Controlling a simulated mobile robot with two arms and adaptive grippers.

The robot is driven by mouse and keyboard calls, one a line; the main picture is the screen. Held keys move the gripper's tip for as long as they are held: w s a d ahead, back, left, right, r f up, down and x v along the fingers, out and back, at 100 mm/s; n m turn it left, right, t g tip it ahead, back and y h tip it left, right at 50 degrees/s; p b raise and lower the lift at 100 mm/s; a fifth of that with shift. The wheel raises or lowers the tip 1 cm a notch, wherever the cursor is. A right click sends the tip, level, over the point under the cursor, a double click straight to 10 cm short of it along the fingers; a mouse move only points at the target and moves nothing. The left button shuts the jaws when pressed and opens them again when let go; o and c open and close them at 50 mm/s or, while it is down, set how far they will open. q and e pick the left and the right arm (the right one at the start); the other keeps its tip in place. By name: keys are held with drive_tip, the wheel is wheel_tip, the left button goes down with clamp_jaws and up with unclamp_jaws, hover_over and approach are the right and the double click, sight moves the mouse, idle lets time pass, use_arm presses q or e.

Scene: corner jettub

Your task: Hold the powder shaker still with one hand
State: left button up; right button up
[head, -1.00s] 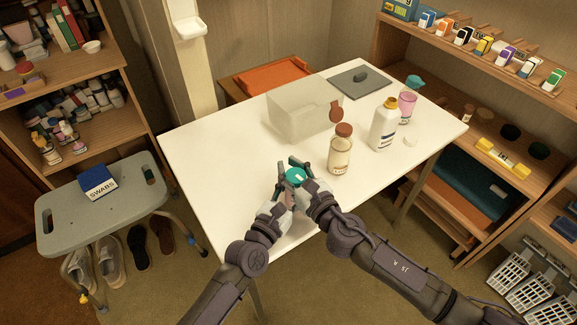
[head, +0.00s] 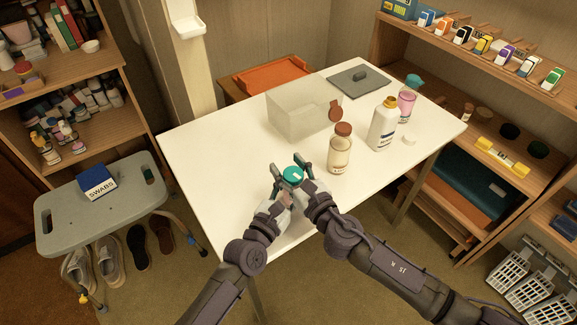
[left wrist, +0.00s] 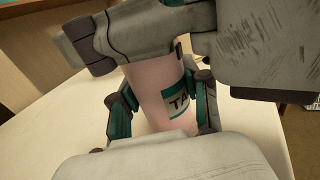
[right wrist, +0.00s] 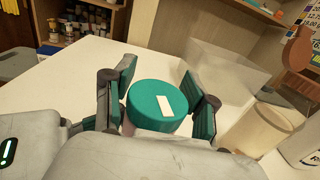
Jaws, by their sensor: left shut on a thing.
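My left gripper (left wrist: 163,110) is shut on the shaker's body, one finger on each side. The shaker stands near the table's front edge; its base is hidden. My right gripper (right wrist: 160,95) is open above the left one, with its fingers on either side of the cap. It also shows in the head view (head: 288,167).
On the white table (head: 205,150), a brown-capped jar (head: 340,155) stands just right of my grippers. Behind it are a white bottle (head: 383,127), a pink bottle (head: 406,105) and a translucent bin (head: 300,115). The table's left side is clear.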

drive_tip(key=shift+s+d, duration=0.1)
drive_tip(key=v, duration=1.1)
drive_tip(key=shift+s+d, duration=0.2)
drive_tip(key=shift+s, duration=0.15)
drive_tip(key=shift+o, duration=0.2)
